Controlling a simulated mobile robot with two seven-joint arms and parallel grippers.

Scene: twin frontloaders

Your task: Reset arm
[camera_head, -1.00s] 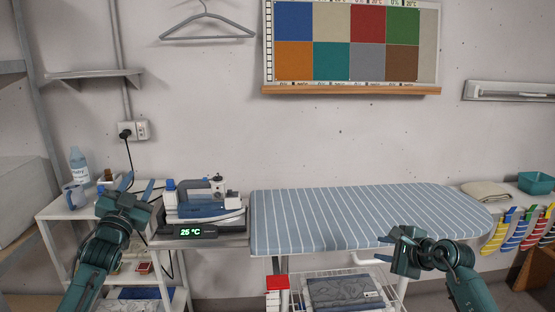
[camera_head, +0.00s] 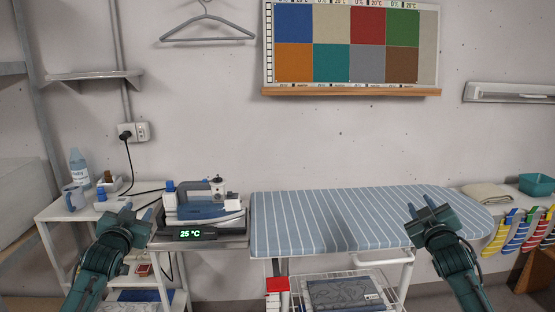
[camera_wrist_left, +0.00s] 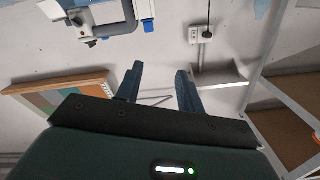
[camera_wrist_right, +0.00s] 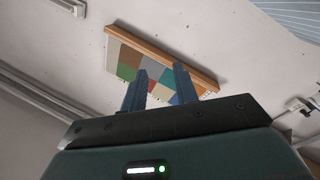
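My left gripper (camera_head: 138,210) is raised at the left, in front of the white side table and left of the iron. Its two blue fingers stand apart with nothing between them in the left wrist view (camera_wrist_left: 160,72). My right gripper (camera_head: 421,205) is over the right front part of the ironing board, pointing up and forward. Its fingers are also apart and empty in the right wrist view (camera_wrist_right: 160,70). The blue and white iron (camera_head: 205,205) sits on its stand, whose display (camera_head: 190,233) reads 25 °C.
The striped ironing board (camera_head: 330,215) is bare, with a basket (camera_head: 345,290) below. A white side table (camera_head: 60,208) holds a bottle (camera_head: 79,165) and a mug (camera_head: 73,197). A folded cloth (camera_head: 487,192) and teal bin (camera_head: 536,183) stand at right. A hanger (camera_head: 207,36) hangs on the wall.

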